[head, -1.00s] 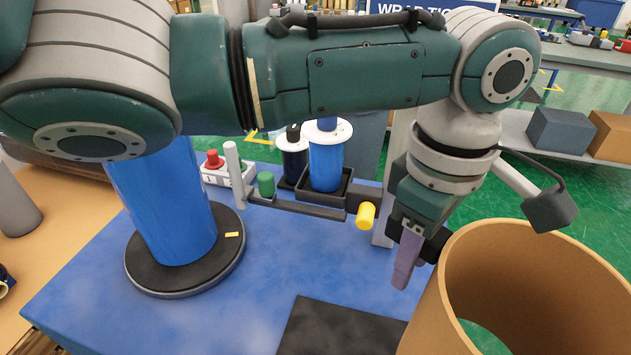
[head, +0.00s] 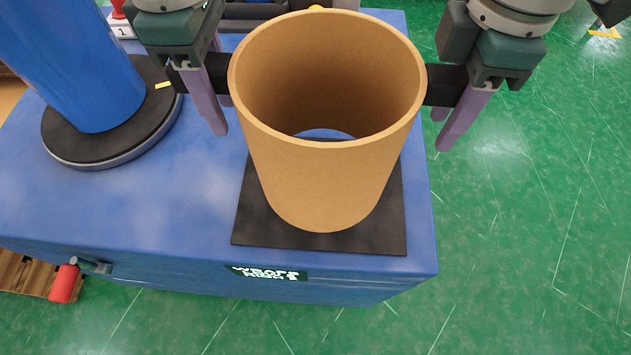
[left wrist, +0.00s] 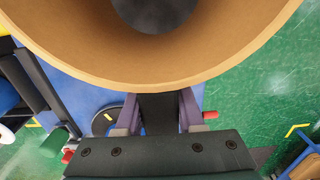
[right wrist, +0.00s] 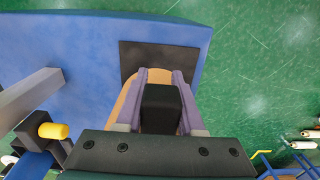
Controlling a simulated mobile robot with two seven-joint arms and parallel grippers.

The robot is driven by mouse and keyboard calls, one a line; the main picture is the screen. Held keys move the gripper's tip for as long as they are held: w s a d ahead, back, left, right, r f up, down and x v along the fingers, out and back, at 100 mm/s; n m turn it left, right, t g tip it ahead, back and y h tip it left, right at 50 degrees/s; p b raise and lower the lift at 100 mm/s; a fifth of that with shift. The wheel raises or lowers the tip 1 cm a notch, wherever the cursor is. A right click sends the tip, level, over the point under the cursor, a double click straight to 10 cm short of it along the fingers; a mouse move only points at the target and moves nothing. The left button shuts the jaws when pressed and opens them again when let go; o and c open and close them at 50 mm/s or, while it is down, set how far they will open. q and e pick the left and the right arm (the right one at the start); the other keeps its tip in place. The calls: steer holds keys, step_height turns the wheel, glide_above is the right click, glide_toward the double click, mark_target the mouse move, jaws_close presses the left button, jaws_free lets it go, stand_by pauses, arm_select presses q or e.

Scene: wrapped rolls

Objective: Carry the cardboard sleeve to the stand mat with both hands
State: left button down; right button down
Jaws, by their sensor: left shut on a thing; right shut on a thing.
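The cardboard sleeve (head: 320,185) is a wide, open, tan tube with a dark handle block on each side. My left gripper (head: 215,95) is shut on the sleeve's left handle, also seen in the left wrist view (left wrist: 158,112). My right gripper (head: 442,125) is shut on the right handle, also seen in the right wrist view (right wrist: 160,105).
A blue roll (head: 75,60) stands on a round black turntable (head: 70,147) at the left of the table. A red knob (head: 65,283) sticks out at the table's front left. A yellow cylinder (right wrist: 53,131) shows in the right wrist view. Green floor lies right.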

steer(key=shift+f, duration=0.1)
